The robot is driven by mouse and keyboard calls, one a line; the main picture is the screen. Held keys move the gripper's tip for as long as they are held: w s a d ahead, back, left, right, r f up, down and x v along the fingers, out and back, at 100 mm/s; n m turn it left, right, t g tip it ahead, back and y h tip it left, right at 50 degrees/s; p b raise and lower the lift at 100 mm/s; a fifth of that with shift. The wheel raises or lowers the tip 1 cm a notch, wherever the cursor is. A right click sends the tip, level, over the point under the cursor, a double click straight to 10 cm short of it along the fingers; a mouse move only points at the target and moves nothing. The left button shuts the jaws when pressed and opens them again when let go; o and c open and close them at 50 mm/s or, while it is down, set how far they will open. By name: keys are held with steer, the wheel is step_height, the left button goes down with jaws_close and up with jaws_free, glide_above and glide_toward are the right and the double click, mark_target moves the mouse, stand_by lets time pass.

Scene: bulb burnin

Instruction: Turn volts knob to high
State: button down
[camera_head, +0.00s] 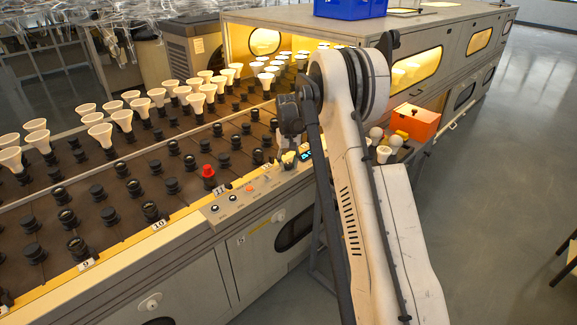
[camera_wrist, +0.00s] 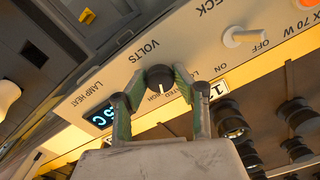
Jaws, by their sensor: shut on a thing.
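The volts knob (camera_wrist: 160,78) is a round black knob with a pale pointer line, on the pale control panel under the word VOLTS. In the wrist view its pointer line aims toward the bottom of the picture. My gripper (camera_wrist: 161,80) has its two green-padded fingers on either side of the knob and is shut on it. Small print beside the knob is partly covered by the fingers, so I cannot read every setting. In the head view my gripper (camera_head: 287,152) is at the panel, and the knob is hidden there.
A lit display (camera_wrist: 102,117) marked LAMP HEAT is left of the knob. Rows of black sockets and white bulbs (camera_head: 101,132) fill the rack behind the panel. An orange box (camera_head: 415,122) stands right of my arm.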

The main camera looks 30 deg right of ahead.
mark_target(288, 164)
steer(key=shift+m, duration=1.5)
steer(key=shift+b, duration=0.3)
steer(key=c, duration=1.4)
jaws_free()
step_height(288, 164, up, 12)
steer(key=shift+r, duration=0.1)
